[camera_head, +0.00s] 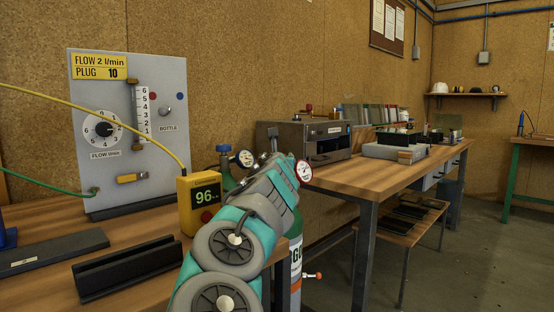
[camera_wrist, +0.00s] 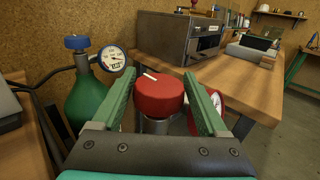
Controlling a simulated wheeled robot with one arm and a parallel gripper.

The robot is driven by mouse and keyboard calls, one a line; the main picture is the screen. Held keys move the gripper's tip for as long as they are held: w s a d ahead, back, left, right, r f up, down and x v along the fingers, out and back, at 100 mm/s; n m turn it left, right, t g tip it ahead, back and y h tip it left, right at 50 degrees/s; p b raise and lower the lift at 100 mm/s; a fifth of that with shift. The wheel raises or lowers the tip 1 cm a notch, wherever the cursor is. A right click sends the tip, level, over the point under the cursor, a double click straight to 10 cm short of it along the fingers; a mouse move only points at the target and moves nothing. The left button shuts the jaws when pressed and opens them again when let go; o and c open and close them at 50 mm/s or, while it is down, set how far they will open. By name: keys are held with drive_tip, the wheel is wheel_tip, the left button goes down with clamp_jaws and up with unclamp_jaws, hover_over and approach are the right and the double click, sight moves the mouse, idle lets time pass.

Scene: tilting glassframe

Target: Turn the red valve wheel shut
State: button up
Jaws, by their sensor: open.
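The red valve wheel (camera_wrist: 161,96) shows in the wrist view, a round red knob with a short white mark on top, above a grey metal neck (camera_wrist: 155,125). My gripper (camera_wrist: 157,83) is open, with one green-padded finger on each side of the wheel. A gap shows between the wheel and each finger, so they look apart from it. In the head view my arm hides the wheel, and the fingertips are hard to make out. A white dial gauge with a red rim (camera_head: 304,171) shows just right of my arm; it is partly hidden behind the right finger in the wrist view.
A green cylinder (camera_wrist: 92,98) with a blue knob (camera_wrist: 77,42) and a gauge (camera_wrist: 113,59) stands left of my gripper. A metal box (camera_head: 305,140) sits on the wooden bench behind. The flow panel (camera_head: 170,120) and yellow meter (camera_head: 199,200) stand on the left bench.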

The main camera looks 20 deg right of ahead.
drive_tip(key=shift+b+v, duration=0.55)
drive_tip(key=shift+v, duration=2.4)
